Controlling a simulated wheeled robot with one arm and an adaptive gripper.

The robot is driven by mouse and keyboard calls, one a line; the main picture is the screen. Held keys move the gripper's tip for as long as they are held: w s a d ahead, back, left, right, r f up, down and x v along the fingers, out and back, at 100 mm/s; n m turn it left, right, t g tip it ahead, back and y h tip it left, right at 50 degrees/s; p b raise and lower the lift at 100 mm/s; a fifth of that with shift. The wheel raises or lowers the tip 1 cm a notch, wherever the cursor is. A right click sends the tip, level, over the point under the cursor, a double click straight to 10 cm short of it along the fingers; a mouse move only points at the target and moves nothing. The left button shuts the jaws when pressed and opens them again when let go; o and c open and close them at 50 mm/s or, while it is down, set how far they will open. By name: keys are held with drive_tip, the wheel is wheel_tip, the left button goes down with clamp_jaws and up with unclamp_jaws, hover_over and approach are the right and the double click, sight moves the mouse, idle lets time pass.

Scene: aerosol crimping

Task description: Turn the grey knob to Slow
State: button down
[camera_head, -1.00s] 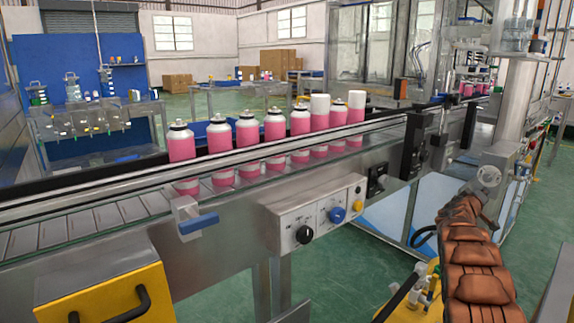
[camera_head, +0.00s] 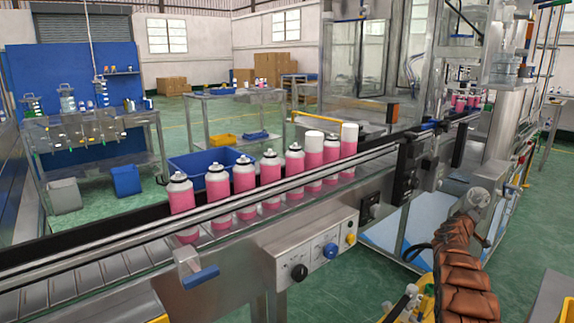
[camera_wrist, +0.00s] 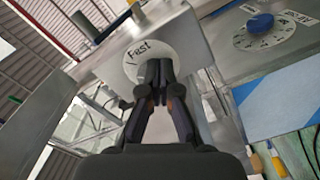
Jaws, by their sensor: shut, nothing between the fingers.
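In the wrist view, a round white dial plate (camera_wrist: 133,64) with the handwritten word "Fast" and a pointer line sits on a metal housing. My gripper (camera_wrist: 157,72) is shut, its fingertips together in front of this plate. The fingers cover part of the plate, and I cannot make out the grey knob itself or whether the tips touch anything. No "Slow" mark can be read. In the head view, my arm is at the lower right, its end beside the machine; the fingers cannot be made out there.
In the wrist view, a blue knob (camera_wrist: 260,22) on a numbered dial is at upper right. Pink bottles (camera_head: 244,182) stand on the conveyor behind a rail.

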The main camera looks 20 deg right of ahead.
sight(477, 199)
drive_tip(key=shift+w+d+r+p, duration=0.1)
drive_tip(key=shift+w+d+p, duration=0.2)
drive_tip(key=shift+d+p, duration=0.35)
drive_tip(key=p, duration=0.1)
drive_tip(key=d+p, duration=0.1)
drive_tip(key=shift+w+p, duration=0.2)
drive_tip(key=shift+p, duration=0.15)
drive_tip(key=shift+d+p, duration=0.1)
drive_tip(key=shift+p, duration=0.2)
drive_tip(key=shift+w+r+b, duration=0.2)
drive_tip(key=shift+b, duration=0.35)
drive_tip(key=shift+s+b, duration=0.1)
drive_tip(key=shift+b, duration=0.9)
drive_tip(key=shift+s+r+b, duration=0.3)
drive_tip(key=shift+r+b, duration=0.05)
drive_tip(key=shift+b, duration=1.45)
